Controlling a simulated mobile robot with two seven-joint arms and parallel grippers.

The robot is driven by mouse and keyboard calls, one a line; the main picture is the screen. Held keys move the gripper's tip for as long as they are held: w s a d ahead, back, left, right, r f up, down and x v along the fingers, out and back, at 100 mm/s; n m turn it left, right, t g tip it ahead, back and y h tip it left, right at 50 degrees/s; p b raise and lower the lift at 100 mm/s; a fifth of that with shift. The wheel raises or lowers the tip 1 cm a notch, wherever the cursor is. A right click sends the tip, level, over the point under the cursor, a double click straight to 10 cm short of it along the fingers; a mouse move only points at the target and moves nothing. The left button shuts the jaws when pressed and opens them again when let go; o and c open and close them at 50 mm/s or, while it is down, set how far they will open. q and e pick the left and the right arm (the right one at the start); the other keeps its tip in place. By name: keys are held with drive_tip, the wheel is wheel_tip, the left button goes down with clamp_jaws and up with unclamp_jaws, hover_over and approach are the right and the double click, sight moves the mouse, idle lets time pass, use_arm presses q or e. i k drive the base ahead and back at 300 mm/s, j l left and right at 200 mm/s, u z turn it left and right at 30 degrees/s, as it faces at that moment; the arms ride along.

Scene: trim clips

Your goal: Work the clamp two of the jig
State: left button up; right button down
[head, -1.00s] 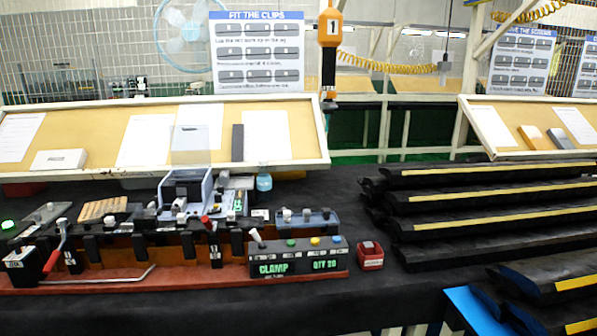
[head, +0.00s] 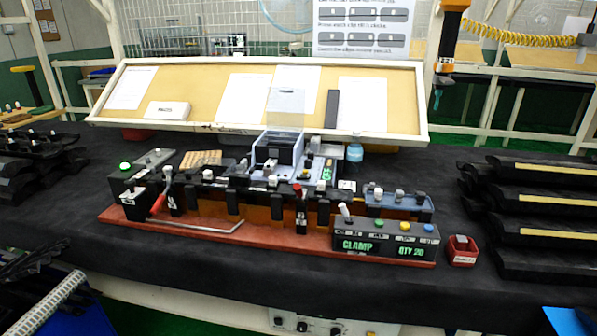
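The jig (head: 270,243) is a long red-brown base on the black table, with a row of dark blocks along it. At its left end a clamp lever with a red grip (head: 157,206) leans down toward the front. A second lever with a small red tip (head: 297,188) stands upright near the middle, above a block with a white label. The labels are too small to read, so I cannot tell which is clamp two. A control box (head: 385,243) at the right end shows "CLAMP" and "QTY 20" in green. Neither of my grippers is in view.
A bent metal rod (head: 205,227) lies along the jig's front. A small red box (head: 461,251) stands right of it. Dark trim strips (head: 530,210) are stacked at the right, with more dark parts (head: 35,160) at the left. A hanging orange tool (head: 450,45) is at the back.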

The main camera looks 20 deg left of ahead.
sight(301, 193)
drive_tip(key=i+u, duration=0.4)
drive_tip(key=i+l+u, duration=0.2)
drive_tip(key=i+u, duration=0.2)
drive_tip(key=k, duration=0.2)
